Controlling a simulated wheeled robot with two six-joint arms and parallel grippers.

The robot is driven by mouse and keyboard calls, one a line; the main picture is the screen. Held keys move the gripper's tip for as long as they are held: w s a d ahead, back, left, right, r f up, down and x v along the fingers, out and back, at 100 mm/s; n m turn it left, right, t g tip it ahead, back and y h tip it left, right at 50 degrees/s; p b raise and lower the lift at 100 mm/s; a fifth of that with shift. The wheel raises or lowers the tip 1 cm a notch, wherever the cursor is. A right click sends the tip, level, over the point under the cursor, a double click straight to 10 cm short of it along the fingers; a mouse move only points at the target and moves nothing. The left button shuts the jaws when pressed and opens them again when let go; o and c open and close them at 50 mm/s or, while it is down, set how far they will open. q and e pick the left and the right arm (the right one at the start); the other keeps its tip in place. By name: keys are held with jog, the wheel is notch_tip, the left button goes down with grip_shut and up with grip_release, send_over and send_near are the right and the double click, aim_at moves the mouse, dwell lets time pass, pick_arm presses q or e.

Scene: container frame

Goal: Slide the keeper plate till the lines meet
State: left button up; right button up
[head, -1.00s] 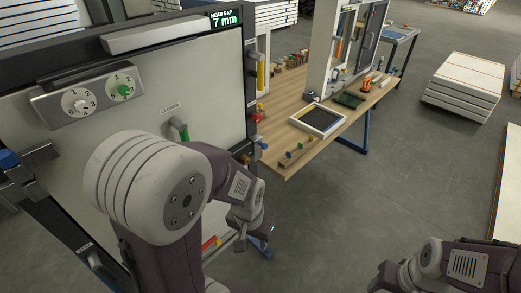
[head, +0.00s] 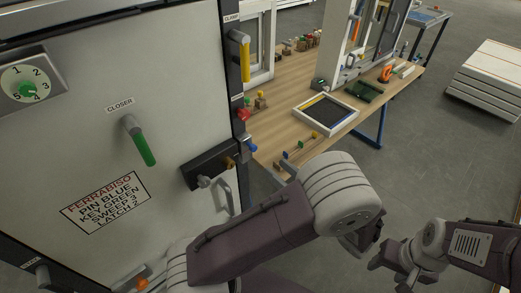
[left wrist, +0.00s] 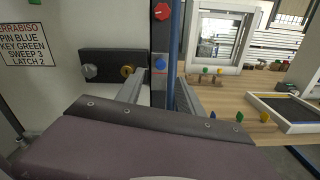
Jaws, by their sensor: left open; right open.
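A pale door panel (head: 75,145) fills the left of the head view. Near its right edge is a black plate (head: 193,175) with a silver and a brass knob; it also shows in the left wrist view (left wrist: 120,58). A red knob (head: 243,114) and a blue knob (head: 250,146) sit on the dark frame beside it. My right gripper (head: 390,263) is open, away from the door.
A wooden workbench (head: 270,128) with a framed tray (head: 325,115) and small coloured parts stands right of the door. The door bears a dial (head: 28,85), a green closer handle (head: 140,145) and a printed sign (head: 105,203).

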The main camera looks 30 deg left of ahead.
aim_at(255, 149)
pick_arm(q)
jog(key=x, duration=0.8)
jog(key=shift+w+a, duration=0.2)
jog(key=shift+a, duration=0.15)
jog(key=shift+w+a, duration=0.25)
grip_shut()
dwell(0.8)
